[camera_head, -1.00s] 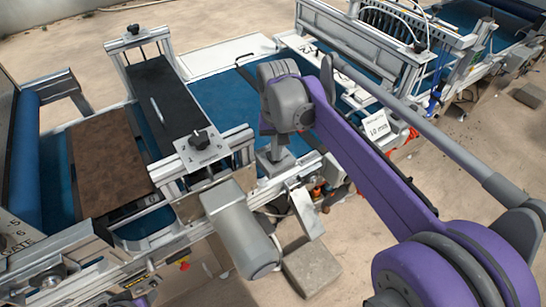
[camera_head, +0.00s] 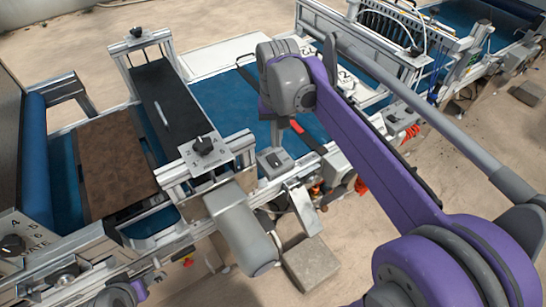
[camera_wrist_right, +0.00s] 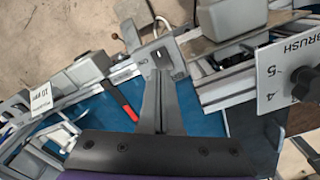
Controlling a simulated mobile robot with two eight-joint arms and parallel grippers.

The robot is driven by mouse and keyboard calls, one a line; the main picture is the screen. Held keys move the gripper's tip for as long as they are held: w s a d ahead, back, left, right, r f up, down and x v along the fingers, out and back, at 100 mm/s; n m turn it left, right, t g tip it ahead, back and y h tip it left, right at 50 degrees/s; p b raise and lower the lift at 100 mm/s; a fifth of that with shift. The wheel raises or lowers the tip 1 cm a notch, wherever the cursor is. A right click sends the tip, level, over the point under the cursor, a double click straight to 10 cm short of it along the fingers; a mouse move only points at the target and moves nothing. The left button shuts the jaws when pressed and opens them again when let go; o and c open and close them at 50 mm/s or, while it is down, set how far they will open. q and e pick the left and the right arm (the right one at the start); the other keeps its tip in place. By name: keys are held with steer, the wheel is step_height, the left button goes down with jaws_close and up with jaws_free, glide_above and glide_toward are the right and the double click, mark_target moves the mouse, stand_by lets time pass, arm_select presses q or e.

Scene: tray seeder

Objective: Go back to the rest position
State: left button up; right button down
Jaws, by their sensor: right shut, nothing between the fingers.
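My right arm, purple and grey, reaches in from the right in the head view. Its wrist (camera_head: 290,80) is above the blue belt (camera_head: 220,100) of the seeding line. My right gripper (camera_head: 277,135) hangs below the wrist and is mostly hidden behind it. In the right wrist view the gripper (camera_wrist_right: 161,80) shows as narrow grey fingers, closed together and empty, over the blue belt and the metal side rail. Only a small grey and purple part of my left arm shows at the bottom left of the head view; no left fingers show.
A red and black bar (camera_head: 308,136) lies over the belt beside my wrist. A grey motor (camera_head: 240,230) juts from the front rail. A brown soil-like tray (camera_head: 115,165) sits at left, beside a dark cover plate (camera_head: 170,105). A white 10 mm card (camera_wrist_right: 40,97) stands on the line.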

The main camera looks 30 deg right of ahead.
steer(key=shift+s, duration=0.1)
stand_by(0.4)
steer(key=s+a+f+n+t, duration=0.2)
steer(key=s+a+f+t, duration=0.1)
steer(key=s+f, duration=0.3)
steer(key=s+a+f+n+t, duration=0.2)
steer(key=s+a+f+n, duration=0.1)
steer(key=s+f, duration=0.3)
steer(key=shift+s+a+t, duration=0.4)
steer(key=shift+s, duration=0.35)
steer(key=shift+w+r, duration=0.1)
steer(key=shift+r, duration=0.05)
